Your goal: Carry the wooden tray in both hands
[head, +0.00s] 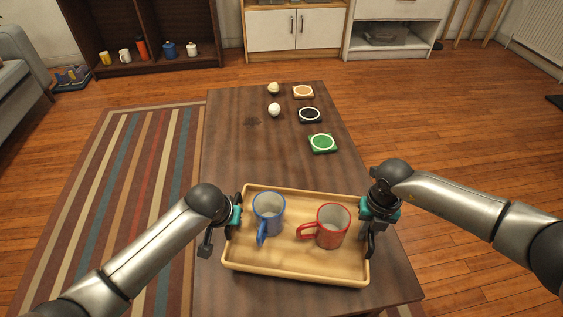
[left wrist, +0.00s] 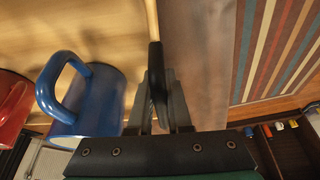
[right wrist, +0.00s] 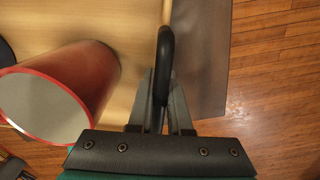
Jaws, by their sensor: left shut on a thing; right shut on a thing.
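The wooden tray (head: 290,271) is at the near end of the dark table in the head view, with a blue mug (head: 268,213) and a red mug (head: 328,227) upright in it. My left gripper (head: 234,222) is shut on the tray's left handle, a dark bar that shows in the left wrist view (left wrist: 157,75). My right gripper (head: 371,228) is shut on the right handle, which shows in the right wrist view (right wrist: 164,65). The tray looks about level. I cannot tell whether its underside touches the table.
A striped rug (head: 130,190) lies left of the table. A shelf and cabinets stand at the back.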

